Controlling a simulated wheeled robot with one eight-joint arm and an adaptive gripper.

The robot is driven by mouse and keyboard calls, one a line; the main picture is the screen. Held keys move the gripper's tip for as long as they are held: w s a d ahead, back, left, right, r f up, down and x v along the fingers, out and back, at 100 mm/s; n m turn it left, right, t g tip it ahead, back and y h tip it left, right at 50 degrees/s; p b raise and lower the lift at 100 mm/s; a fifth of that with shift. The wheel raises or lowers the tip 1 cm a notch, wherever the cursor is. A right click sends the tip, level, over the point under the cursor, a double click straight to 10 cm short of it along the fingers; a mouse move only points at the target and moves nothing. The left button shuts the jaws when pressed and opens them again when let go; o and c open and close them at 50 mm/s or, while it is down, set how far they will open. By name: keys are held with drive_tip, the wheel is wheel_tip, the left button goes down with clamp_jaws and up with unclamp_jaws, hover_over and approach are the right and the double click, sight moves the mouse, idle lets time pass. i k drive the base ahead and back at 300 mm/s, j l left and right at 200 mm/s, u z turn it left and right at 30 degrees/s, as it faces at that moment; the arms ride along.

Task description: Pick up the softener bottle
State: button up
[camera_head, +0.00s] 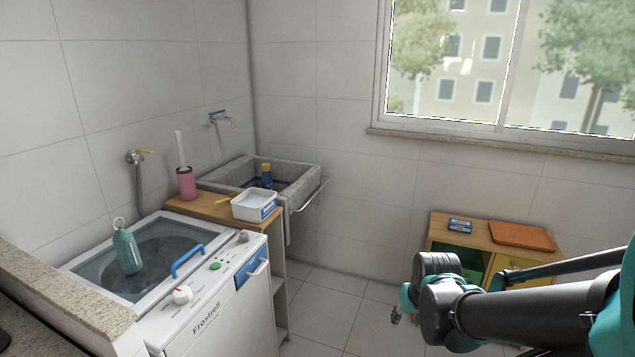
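No label reading softener can be made out, and two bottles are in view. A teal bottle (127,251) with a loop on top stands, slightly tilted, on the glass lid of the white washing machine at the left. A small dark blue bottle (267,179) with a yellowish band stands in the grey sink (305,184), its base hidden by the sink's front. My gripper (396,316) is at the lower right, small and partly hidden behind my arm, far from both bottles. Whether its fingers are apart cannot be seen.
The washing machine (207,315) has knobs and a blue handle. A wooden counter beside it holds a white box (255,204) and a pink brush holder (186,183). A stone ledge (62,294) edges the near left. A low wooden cabinet (440,226) stands right. Tiled floor (330,305) between is clear.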

sight(267, 180)
drive_tip(key=i+l+u, duration=0.25)
drive_tip(key=i+u, duration=0.2)
drive_tip(key=i+l+u, duration=0.45)
drive_tip(key=i+j, duration=0.05)
drive_tip(key=i, duration=0.05)
